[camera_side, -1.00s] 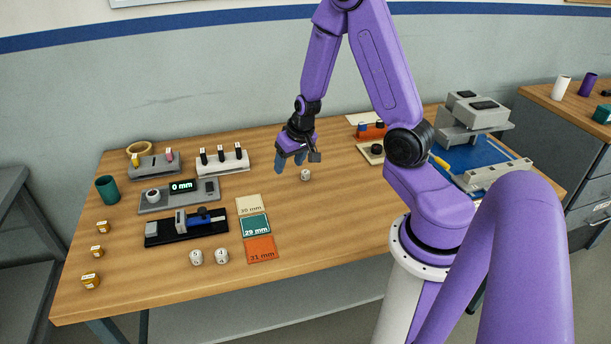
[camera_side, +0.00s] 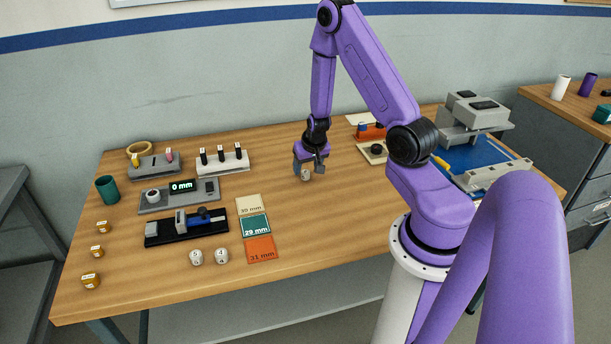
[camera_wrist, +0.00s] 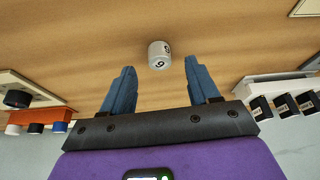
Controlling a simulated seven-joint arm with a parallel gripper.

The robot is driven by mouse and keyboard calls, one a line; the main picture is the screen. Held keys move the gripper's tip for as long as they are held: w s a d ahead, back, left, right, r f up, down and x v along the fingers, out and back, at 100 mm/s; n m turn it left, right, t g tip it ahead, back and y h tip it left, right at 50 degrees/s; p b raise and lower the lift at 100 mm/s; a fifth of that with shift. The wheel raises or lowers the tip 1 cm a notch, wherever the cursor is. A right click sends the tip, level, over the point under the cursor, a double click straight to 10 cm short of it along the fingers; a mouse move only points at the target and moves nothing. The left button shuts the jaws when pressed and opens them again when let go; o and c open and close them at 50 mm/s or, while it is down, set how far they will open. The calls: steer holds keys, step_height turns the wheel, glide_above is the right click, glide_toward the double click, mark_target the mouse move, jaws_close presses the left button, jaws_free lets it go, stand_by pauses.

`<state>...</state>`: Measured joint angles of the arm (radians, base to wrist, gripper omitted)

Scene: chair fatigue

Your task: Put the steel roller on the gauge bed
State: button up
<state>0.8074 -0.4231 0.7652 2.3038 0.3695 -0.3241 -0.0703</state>
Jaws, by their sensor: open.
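A small steel roller (camera_side: 305,176) stands upright on the table below my gripper (camera_side: 309,168). In the wrist view the roller (camera_wrist: 159,55), with a 6 or 9 on it, lies just beyond and between the blue fingertips (camera_wrist: 160,72). My gripper is open and empty; whether it touches the roller I cannot tell. The grey gauge (camera_side: 180,196) at the left has a display reading 0 mm and a round piece at its left end. Two similar rollers stand at the front, one left (camera_side: 196,257) and one right (camera_side: 222,255).
A black fixture with a blue part (camera_side: 186,227) lies before the gauge. Labelled 29 mm (camera_side: 255,226) and 31 mm (camera_side: 261,249) cards lie right of it. A white rack with black-topped pieces (camera_side: 222,163) stands behind. The table right of the cards is clear.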

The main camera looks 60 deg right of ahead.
mark_target(306, 172)
steer(key=shift+x, duration=1.4)
jaws_close()
steer(key=shift+r, duration=0.2)
step_height(306, 172, up, 10)
steer(key=shift+f, duration=0.2)
